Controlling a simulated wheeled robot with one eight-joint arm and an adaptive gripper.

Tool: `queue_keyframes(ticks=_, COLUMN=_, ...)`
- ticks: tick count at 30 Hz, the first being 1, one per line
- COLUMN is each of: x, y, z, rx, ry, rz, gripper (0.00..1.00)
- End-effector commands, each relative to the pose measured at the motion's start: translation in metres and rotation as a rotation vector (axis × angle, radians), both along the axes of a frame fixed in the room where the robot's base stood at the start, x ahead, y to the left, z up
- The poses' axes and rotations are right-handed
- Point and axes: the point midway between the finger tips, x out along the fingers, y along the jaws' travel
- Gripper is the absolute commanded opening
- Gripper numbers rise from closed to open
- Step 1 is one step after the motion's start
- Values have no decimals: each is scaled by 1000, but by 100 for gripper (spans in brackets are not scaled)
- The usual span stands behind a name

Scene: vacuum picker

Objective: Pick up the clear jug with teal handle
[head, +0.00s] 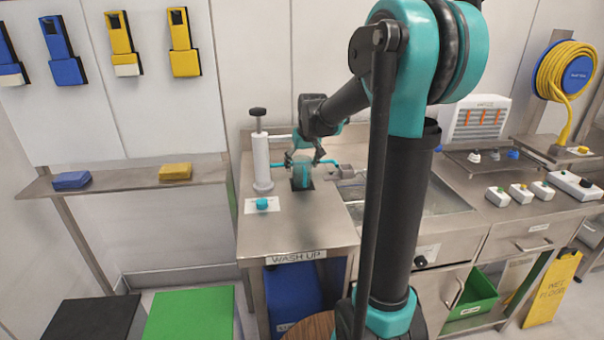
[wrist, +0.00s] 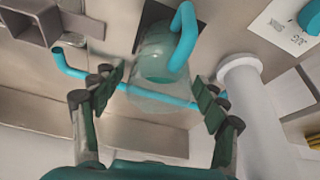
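The clear jug (wrist: 150,99) with its teal handle (wrist: 184,35) stands on a dark square patch (wrist: 150,22) of the steel counter in the wrist view. In the head view the jug (head: 301,176) is small and partly hidden by my gripper. My gripper (wrist: 159,80) is open, with one dark green fingertip on each side of the jug. Gaps seem to show between the pads and the jug, but contact is hard to judge. A teal tube (wrist: 72,70) runs across near the jug and passes behind it in the wrist view.
A white upright cylinder with a black knob (head: 262,165) stands close left of the jug. A card with a teal knob (head: 262,204) lies in front of it. A square grey pipe end (wrist: 30,22) and the sink (head: 440,200) are on the jug's other side. The counter front (head: 300,235) is clear.

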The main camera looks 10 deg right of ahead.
Motion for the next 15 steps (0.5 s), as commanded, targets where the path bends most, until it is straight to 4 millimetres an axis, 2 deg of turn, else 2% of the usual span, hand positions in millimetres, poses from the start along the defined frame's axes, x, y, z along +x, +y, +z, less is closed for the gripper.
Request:
queue_keyframes(ticks=2, x=0, y=0, z=0, rx=0, ry=0, rz=0, gripper=58)
queue_keyframes(ticks=12, x=0, y=0, z=0, rx=0, ry=0, rz=0, gripper=16)
queue_keyframes(ticks=15, x=0, y=0, z=0, rx=0, ry=0, rz=0, gripper=15)
